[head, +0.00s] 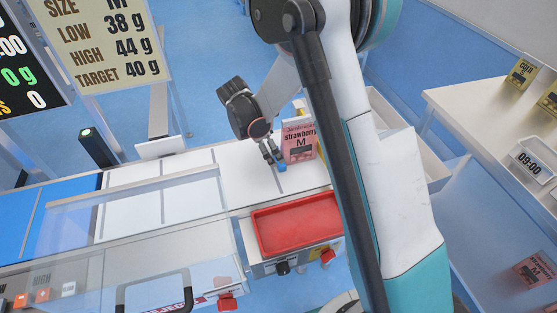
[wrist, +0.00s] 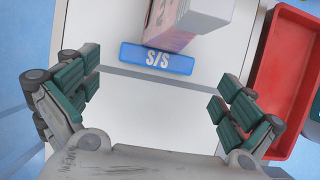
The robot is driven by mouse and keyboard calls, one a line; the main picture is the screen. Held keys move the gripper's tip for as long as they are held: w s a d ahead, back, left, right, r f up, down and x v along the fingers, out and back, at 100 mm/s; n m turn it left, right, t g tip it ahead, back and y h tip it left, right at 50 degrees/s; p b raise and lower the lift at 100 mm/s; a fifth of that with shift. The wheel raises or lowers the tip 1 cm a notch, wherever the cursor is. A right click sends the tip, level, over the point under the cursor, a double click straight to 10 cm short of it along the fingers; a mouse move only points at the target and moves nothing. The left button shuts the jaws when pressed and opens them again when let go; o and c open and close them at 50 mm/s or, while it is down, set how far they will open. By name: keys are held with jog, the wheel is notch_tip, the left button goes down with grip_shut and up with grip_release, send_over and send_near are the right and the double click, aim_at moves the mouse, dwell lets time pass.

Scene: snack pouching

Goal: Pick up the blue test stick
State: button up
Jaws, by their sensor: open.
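The blue test stick (wrist: 157,59), marked "S/S", lies flat on the white surface (wrist: 150,103) in the wrist view, beyond my fingertips and roughly centred between them. In the head view only a small blue part of the stick (head: 281,167) shows beside my gripper. My gripper (wrist: 157,86) is open and empty, its green-padded fingers spread wider than the stick. In the head view my gripper (head: 272,154) points down over the white surface. The stick is right by the base of a pink strawberry pouch (head: 299,142); I cannot tell whether they touch.
The pouch (wrist: 185,22) stands just behind the stick in the wrist view. A red tray (head: 296,222) lies right of the white surface in the wrist view. A clear guard (head: 130,200) covers the belt at left in the head view. Bare white surface lies between my fingers.

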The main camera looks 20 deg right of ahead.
jog(key=b+x, duration=0.1)
jog(key=x, duration=0.3)
jog(key=shift+w+d+f+b, duration=0.15)
jog(key=shift+w+f+b, duration=0.05)
jog(key=shift+f+b, duration=0.2)
jog(key=shift+r, duration=0.1)
jog(key=shift+c, duration=0.6)
jog(key=c, duration=0.9)
jog(key=shift+r, duration=0.1)
jog(key=shift+a+r+p, duration=0.25)
jog(key=shift+r+p, duration=0.2)
jog(key=shift+p, duration=0.1)
notch_tip(320, 180, up, 6)
jog(key=p, duration=0.3)
jog(key=a+p, duration=0.2)
jog(key=a, duration=1.7)
jog(key=shift+a, duration=0.3)
